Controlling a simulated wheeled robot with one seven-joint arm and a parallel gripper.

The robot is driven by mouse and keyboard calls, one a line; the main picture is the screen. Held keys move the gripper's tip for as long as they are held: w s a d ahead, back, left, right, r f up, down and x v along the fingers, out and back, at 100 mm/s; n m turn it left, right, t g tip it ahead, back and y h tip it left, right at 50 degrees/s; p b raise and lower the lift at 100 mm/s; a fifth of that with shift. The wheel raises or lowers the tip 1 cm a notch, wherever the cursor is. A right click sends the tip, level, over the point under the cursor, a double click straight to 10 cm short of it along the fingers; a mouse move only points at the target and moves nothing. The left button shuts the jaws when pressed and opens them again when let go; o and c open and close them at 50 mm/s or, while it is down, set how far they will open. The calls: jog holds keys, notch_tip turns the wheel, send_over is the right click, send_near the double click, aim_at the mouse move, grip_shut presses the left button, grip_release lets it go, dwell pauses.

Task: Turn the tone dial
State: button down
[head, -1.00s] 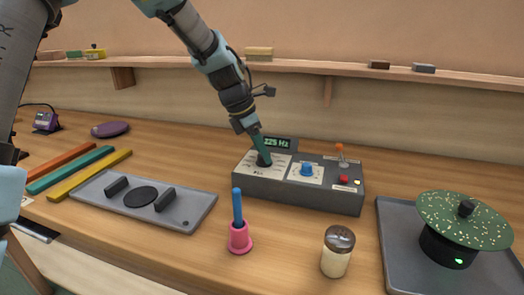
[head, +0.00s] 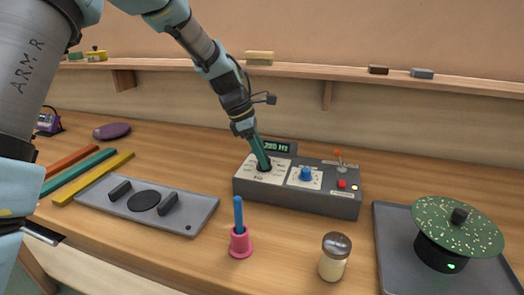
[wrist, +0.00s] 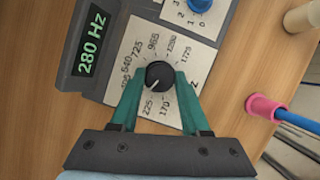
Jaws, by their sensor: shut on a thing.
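The tone dial (wrist: 159,74) is a round black knob with a pale pointer line, set on a white scale plate (wrist: 150,42) printed with numbers from about 170 to 1725. My gripper (wrist: 161,84) has teal fingers on either side of the knob and is shut on it. In the head view my gripper (head: 262,155) reaches down to the left part of the grey tone box (head: 295,196) and mostly hides the dial. The box's display (wrist: 90,44) reads 280 Hz in green. The pointer lies towards the low numbers, between the fingers.
A blue knob (head: 305,174), a red button (head: 341,184) and an orange-tipped lever (head: 339,157) share the box. In front stand a pink holder with a blue stick (head: 240,243) and a shaker (head: 334,258). A grey panel (head: 190,219) lies left; a green speckled disc (head: 455,228) stands right.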

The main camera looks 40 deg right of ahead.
jog(key=shift+m+p, duration=0.35)
jog(key=shift+m, duration=0.35)
jog(key=shift+g, duration=0.3)
jog(key=shift+c, duration=1.9)
grip_release()
jog(key=shift+y, duration=0.3)
jog(key=b+v, duration=0.2)
jog(key=v, duration=0.8)
jog(key=shift+r, duration=0.4)
jog(key=shift+w+a, duration=0.1)
jog(key=shift+a, duration=0.05)
